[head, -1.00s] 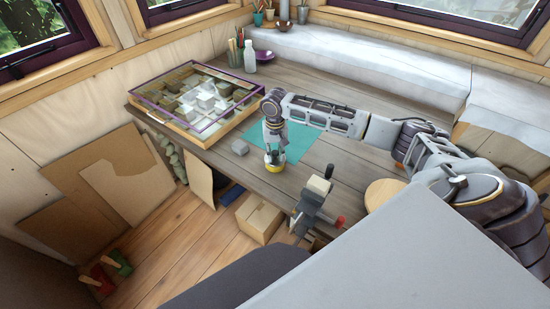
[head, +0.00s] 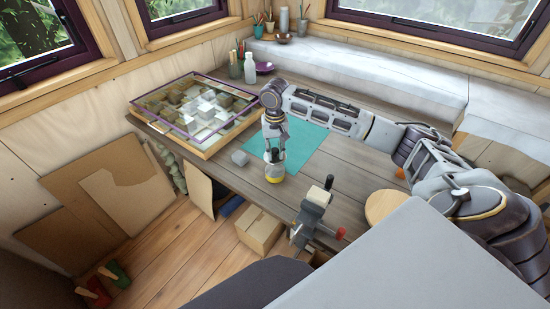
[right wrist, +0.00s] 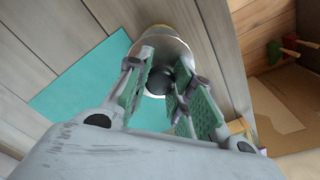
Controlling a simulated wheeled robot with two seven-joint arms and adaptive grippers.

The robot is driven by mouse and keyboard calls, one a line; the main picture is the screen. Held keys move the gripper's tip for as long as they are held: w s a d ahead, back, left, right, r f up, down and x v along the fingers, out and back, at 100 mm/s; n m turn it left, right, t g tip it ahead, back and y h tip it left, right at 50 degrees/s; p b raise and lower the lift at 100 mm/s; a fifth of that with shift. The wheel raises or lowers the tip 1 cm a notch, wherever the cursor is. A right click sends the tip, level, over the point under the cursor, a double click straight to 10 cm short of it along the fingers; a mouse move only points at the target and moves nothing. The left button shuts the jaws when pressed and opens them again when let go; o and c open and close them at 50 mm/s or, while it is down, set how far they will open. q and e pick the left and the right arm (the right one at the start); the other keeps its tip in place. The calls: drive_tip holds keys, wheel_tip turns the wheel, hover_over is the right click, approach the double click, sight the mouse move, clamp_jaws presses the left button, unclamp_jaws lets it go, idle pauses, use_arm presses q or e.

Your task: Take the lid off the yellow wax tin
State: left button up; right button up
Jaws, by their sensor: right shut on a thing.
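The yellow wax tin (head: 275,178) stands upright on the table, just in front of the teal mat. In the right wrist view the tin's pale round top (right wrist: 176,54) shows, with a yellow edge behind it. My right gripper (head: 275,155) points down over the tin. In the right wrist view its fingers (right wrist: 160,88) are shut on the lid's dark knob (right wrist: 156,80). The fingers partly hide the knob and top, and I cannot tell whether the lid is seated or raised. My left gripper is not in view.
A glass-topped display case (head: 195,112) stands at the back left. A vise (head: 312,212) is clamped at the table's front edge, with a round wooden disc (head: 383,205) to its right.

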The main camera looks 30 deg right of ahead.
sight(275, 150)
drive_tip(key=shift+r, duration=1.6)
drive_tip(key=shift+s+f, duration=0.1)
